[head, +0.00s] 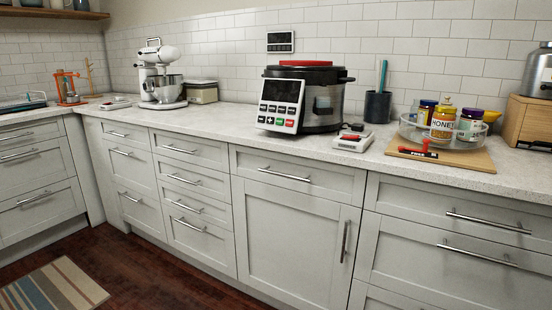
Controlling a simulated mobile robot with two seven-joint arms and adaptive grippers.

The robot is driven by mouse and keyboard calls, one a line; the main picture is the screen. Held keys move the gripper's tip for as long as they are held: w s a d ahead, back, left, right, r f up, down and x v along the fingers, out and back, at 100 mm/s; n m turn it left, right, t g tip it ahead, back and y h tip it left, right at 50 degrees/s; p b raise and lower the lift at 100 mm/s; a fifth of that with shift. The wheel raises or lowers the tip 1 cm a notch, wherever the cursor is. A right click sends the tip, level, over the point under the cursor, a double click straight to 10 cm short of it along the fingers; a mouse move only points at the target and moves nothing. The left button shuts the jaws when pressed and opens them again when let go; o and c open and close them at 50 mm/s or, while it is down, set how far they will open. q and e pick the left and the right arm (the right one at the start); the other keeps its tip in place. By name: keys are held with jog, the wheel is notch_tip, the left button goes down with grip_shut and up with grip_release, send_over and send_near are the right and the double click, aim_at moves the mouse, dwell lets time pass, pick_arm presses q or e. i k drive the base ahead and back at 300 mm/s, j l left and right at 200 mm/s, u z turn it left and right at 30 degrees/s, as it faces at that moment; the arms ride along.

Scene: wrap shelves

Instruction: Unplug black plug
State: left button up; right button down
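A dark-framed wall outlet (280,41) is set in the white tile backsplash, above and left of a multicooker (305,95). I cannot clearly make out a black plug in it or a cord; the details are too small. Neither of my grippers is in view.
The counter (225,118) runs along the wall above drawers and cabinets. A white stand mixer (160,75) stands at the left. A small white device (353,140), a dark cup (377,107), a tray of jars (455,142) and a wooden box (528,122) stand at the right.

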aim_at(355, 126)
jog(key=i+z, duration=0.25)
jog(key=i, duration=0.25)
jog(key=i+j+z, duration=0.3)
jog(key=i, duration=0.2)
jog(key=i+j+z, duration=0.25)
jog(key=i, duration=0.25)
jog(key=i+j+z, duration=0.25)
jog(key=i, duration=0.2)
jog(key=k+l+z, duration=0.15)
jog(key=k+z, duration=0.25)
jog(key=k, duration=0.2)
jog(key=k+l+z, duration=0.35)
jog(key=i+j+u, duration=0.35)
jog(key=i+u, duration=0.4)
jog(key=i+j, duration=0.05)
jog(key=i, duration=0.1)
